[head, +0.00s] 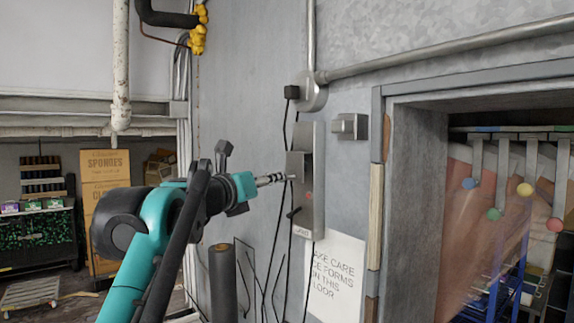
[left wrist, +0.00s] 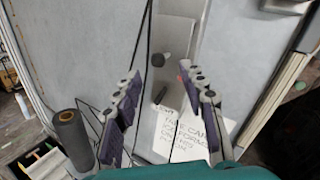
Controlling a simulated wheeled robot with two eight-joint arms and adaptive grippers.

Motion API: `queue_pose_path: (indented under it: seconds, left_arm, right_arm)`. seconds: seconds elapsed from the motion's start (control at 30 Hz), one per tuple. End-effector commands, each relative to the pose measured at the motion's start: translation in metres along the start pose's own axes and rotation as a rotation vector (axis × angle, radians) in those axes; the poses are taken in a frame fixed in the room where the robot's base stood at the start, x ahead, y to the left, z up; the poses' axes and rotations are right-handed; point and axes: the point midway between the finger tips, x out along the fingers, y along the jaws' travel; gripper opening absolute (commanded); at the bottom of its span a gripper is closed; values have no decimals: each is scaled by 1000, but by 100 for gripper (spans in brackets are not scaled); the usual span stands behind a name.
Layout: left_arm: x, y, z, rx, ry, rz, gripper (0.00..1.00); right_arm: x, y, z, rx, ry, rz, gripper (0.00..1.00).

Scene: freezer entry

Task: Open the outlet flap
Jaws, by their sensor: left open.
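A tall grey metal outlet box (head: 312,135) is mounted on the wall near the middle of the head view. A darker square flap (head: 298,162) stands on its front, and a small red spot shows beside it. In the left wrist view the box (left wrist: 183,55) is ahead, with a dark round part (left wrist: 158,60) on it. I cannot tell how far the flap is open. My left gripper (head: 284,178) points at the flap, close to its lower part; contact is unclear. In the left wrist view its two fingers (left wrist: 162,93) are apart with nothing held between them.
Black cables hang below the box beside a paper sign (head: 335,276). A small metal box (head: 348,126) and a doorway frame (head: 378,190) with strip curtains are to the right. A dark roll (head: 222,282) stands lower left. Cardboard boxes (head: 105,185) stand farther left.

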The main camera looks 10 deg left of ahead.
Motion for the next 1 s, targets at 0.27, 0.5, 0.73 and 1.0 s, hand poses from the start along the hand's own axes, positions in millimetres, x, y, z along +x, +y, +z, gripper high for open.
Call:
queue_pose_path:
  seconds: [0.27,0.5,0.73,1.0]
  left_arm:
    - [45,-1,0,3,2,-3,42]
    - [69,-1,-1,4,2,-2,42]
    - [72,0,-3,5,2,-2,42]
    - [72,-1,-3,5,2,-2,0]
  right_arm:
    - [-12,0,-8,0,0,0,31]
    - [-17,0,-12,0,0,0,31]
    - [-17,0,-12,0,0,0,31]
    - [-17,0,-12,0,0,0,31]
